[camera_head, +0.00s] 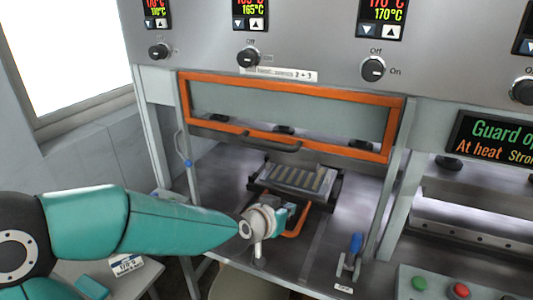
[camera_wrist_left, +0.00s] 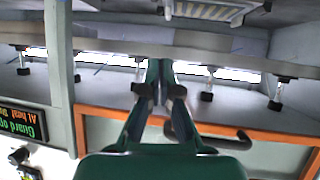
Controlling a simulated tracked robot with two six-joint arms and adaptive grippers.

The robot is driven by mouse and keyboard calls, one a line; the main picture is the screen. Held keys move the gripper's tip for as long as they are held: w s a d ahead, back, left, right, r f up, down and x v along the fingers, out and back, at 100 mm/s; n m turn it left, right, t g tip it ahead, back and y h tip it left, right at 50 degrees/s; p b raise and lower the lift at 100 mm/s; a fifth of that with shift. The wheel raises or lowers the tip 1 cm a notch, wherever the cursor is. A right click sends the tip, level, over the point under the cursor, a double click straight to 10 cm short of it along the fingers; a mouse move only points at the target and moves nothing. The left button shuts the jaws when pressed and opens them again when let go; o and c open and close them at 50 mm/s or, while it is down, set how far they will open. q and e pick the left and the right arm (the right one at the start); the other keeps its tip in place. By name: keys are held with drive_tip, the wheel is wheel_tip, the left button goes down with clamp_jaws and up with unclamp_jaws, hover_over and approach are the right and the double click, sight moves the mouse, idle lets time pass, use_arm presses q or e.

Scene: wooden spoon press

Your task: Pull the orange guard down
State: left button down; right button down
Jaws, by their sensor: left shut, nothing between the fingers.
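The orange guard (camera_head: 395,130) is a framed clear panel, raised across the front of the press, with a dark handle (camera_head: 270,142) along its lower edge. In the left wrist view, which looks inverted, the guard's orange frame (camera_wrist_left: 95,122) crosses the lower part, and the dark handle (camera_wrist_left: 243,134) shows partly behind my gripper. My left gripper (camera_head: 290,212) is below the guard in the head view, in front of the tray. Its fingers (camera_wrist_left: 160,72) are shut and empty, apart from the handle. My right gripper is not in view.
A slotted tray (camera_head: 292,180) with an orange handle (camera_head: 298,222) sits in the press opening below the guard. A blue-tipped lever (camera_head: 356,243) stands at the right. A display (camera_head: 492,137) reads "Guard op", cut off. Buttons (camera_head: 460,290) are at lower right.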

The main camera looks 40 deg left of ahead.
use_arm(q)
drive_tip(key=s+a+r+n+t+y+b, duration=0.1)
drive_tip(key=s+a+r+t+y, duration=0.15)
drive_tip(key=r, duration=0.65)
drive_tip(key=s+a+r+t+y+b, duration=0.15)
drive_tip(key=s+a+r, duration=0.25)
drive_tip(key=r, duration=0.5)
drive_tip(key=w+a+f+b, duration=0.1)
drive_tip(key=w+f, duration=0.3)
drive_tip(key=w, duration=0.6)
drive_tip(key=shift+w+a+f+h+b, duration=0.25)
drive_tip(key=shift+a+h+b, duration=0.05)
drive_tip(key=shift+a, duration=0.4)
drive_tip(key=shift+a, duration=0.1)
drive_tip(key=shift+f, duration=0.1)
